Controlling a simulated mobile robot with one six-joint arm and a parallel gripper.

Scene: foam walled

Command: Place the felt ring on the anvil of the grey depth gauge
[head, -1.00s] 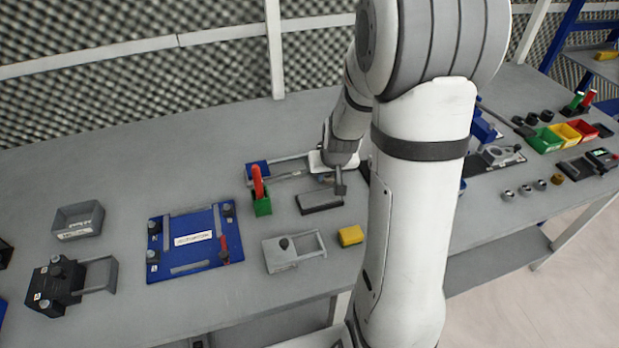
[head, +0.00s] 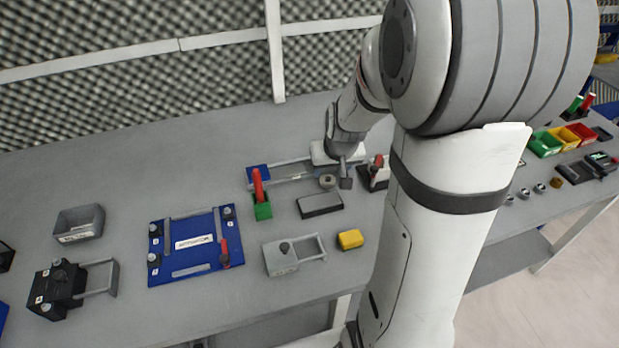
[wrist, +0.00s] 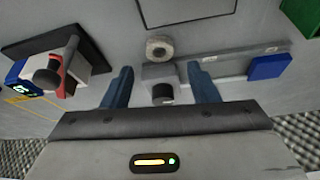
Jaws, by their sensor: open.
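The felt ring (wrist: 160,48), pale grey and round, lies flat just beyond my open fingertips in the wrist view; it also shows in the head view (head: 327,181). My gripper (wrist: 159,70) is open and low over the bench, its bluish fingers apart, with nothing clamped. Between the fingers is a grey block with a black knob (wrist: 162,93), beside a grey rail fixture (wrist: 228,65) with a blue end block (wrist: 269,66). The ring is next to this block. I cannot tell for sure which fixture is the depth gauge, nor whether the ring touches it.
A dark-based device (wrist: 88,52) with red and white parts and a lit display stands to the left in the wrist view. In the head view, a grey pad (head: 320,205), a green holder (head: 262,208), a yellow block (head: 350,240) and a grey knobbed fixture (head: 283,258) are near.

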